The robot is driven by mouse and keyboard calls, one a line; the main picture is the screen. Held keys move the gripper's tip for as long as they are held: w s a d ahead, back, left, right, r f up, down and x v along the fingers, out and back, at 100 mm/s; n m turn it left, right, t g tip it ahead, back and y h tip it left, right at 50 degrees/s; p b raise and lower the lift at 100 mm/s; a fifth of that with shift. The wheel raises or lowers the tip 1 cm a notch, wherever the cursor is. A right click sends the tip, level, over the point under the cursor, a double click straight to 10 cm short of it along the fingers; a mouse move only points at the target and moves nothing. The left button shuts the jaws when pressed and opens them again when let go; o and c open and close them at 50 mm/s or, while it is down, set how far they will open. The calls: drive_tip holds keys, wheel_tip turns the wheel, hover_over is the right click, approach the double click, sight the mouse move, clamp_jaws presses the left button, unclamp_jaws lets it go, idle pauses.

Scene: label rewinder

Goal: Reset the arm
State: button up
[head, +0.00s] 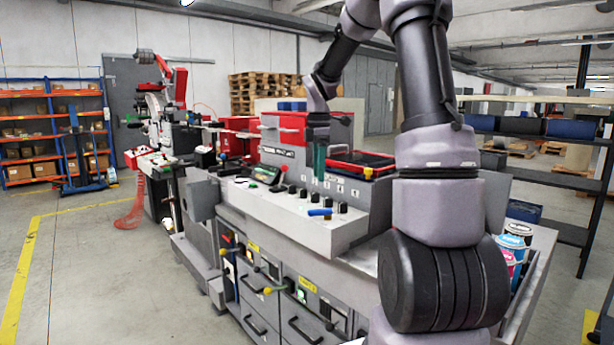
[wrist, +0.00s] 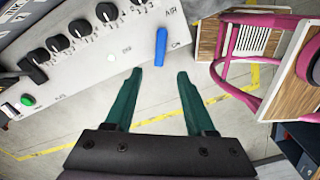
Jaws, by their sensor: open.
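My gripper (wrist: 159,75) is open, with two teal fingers spread apart and nothing between them in the wrist view. In the head view the gripper (head: 319,160) points down over the machine's sloped control panel (head: 290,215). My grey and black arm rises in the foreground and bends down to it. In the wrist view the panel (wrist: 110,85) lies at the upper left, with a blue lever (wrist: 161,48) just beyond the fingertips, black knobs (wrist: 80,28) and a green button (wrist: 28,100). The blue lever also shows in the head view (head: 320,212).
The rewinder's drawers (head: 255,290) face the open floor (head: 110,280) at left. A red tray (head: 360,160) sits on the machine behind the gripper. Paint cans (head: 515,240) stand at right beside my arm. A pink frame (wrist: 235,65) fills the wrist view's right.

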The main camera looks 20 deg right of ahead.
drive_tip(key=s+a+r+m+t, duration=0.2)
drive_tip(key=s+r+m, duration=0.1)
drive_tip(key=s+m, duration=0.4)
drive_tip(key=s+a+r+m+t+y, duration=0.1)
drive_tip(key=s+r+m, duration=0.3)
drive_tip(key=s, duration=0.5)
drive_tip(key=s+a+r+m+t+y, duration=0.1)
drive_tip(key=s+a+r+m+t, duration=0.3)
drive_tip(key=s+m, duration=0.4)
drive_tip(key=shift+s+m, duration=0.3)
drive_tip(key=shift+m, duration=0.5)
